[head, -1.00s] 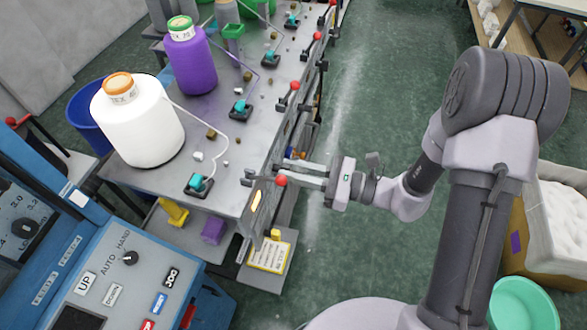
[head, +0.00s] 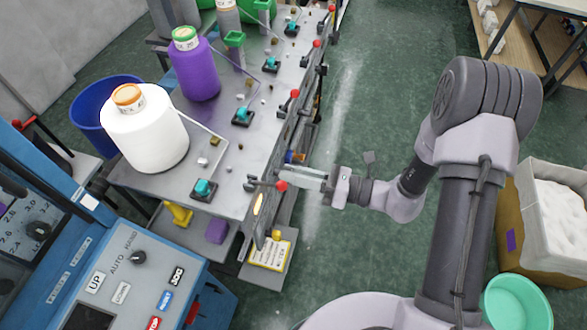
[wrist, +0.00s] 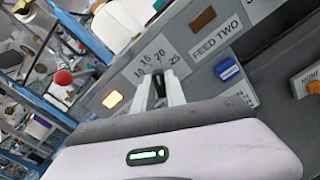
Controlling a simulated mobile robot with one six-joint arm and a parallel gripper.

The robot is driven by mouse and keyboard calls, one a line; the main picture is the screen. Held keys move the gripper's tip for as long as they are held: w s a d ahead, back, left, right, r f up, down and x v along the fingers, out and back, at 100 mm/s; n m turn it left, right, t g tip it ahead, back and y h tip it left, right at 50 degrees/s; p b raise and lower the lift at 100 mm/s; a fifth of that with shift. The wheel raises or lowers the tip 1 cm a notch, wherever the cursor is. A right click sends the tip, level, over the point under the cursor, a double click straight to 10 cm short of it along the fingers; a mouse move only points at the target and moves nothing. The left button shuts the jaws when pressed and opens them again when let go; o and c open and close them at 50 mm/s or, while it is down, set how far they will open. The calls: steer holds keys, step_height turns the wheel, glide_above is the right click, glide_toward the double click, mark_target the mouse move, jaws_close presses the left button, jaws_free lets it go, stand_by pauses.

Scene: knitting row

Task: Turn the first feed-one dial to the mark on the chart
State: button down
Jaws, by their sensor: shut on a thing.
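My gripper (head: 303,174) reaches to the front panel of the first knitting station from the aisle. In the wrist view its pale fingers (wrist: 161,95) are shut on a small dark dial (wrist: 159,87).
A red-ball lever (head: 281,187) stands close beside my fingers and also shows in the wrist view (wrist: 64,77). A lit orange lamp (wrist: 112,99) and a blue block (wrist: 228,70) flank the dial. The green aisle floor (head: 350,110) is clear.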

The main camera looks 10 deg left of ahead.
steer(key=shift+m+p, duration=0.5)
steer(key=shift+m, duration=0.5)
steer(key=c, duration=1.4)
jaws_free()
steer(key=s+d, duration=0.1)
steer(key=d, duration=1.6)
steer(key=shift+s+d, duration=0.15)
steer(key=shift+d, duration=0.05)
